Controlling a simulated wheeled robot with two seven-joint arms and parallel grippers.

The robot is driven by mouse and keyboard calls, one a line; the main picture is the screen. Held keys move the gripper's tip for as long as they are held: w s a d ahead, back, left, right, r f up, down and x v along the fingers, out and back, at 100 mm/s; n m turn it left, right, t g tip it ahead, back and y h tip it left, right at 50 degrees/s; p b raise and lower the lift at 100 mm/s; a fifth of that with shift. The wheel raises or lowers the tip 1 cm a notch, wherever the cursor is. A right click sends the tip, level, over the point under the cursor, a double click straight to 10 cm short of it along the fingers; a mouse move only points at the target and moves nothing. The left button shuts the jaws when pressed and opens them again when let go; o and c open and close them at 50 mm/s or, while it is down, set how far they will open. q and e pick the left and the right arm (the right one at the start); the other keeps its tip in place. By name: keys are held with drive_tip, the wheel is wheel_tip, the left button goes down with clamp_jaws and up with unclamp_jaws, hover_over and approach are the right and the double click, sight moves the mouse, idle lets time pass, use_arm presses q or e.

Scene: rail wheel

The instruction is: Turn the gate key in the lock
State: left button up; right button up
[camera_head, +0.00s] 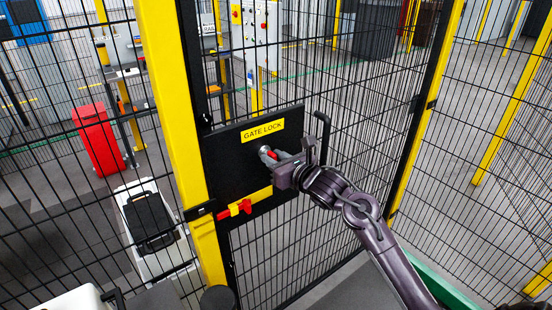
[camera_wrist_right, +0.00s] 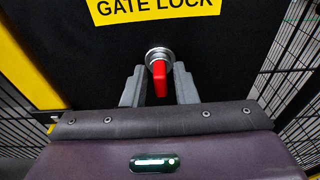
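The red key (camera_wrist_right: 159,80) sits in the silver round lock (camera_wrist_right: 158,56) on the black lock plate (camera_wrist_right: 250,60), its grip hanging straight down. My right gripper (camera_wrist_right: 159,88) has one grey finger on each side of the key, with visible gaps between the fingers and the key. In the head view, the key (camera_head: 272,154) is a small red spot partly hidden by my right gripper (camera_head: 283,163), which reaches the plate from the right. The yellow GATE LOCK label (camera_head: 263,130) is above the lock. My left gripper is not in view.
A red and yellow latch (camera_head: 237,208) sits low on the plate. A black handle (camera_head: 323,135) stands to its right. A yellow post (camera_head: 175,110) and black mesh fence surround the lock. Behind the mesh are a red bin (camera_head: 98,140) and a black case (camera_head: 150,220).

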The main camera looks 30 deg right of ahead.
clamp_jaws()
drive_tip(key=n+b, duration=0.1)
drive_tip(key=b, duration=0.2)
drive_tip(key=shift+f, duration=0.15)
drive_tip(key=n+b, duration=0.2)
drive_tip(key=shift+a+h+b, duration=0.1)
drive_tip(key=shift+h+b, duration=0.3)
drive_tip(key=shift+r, duration=0.2)
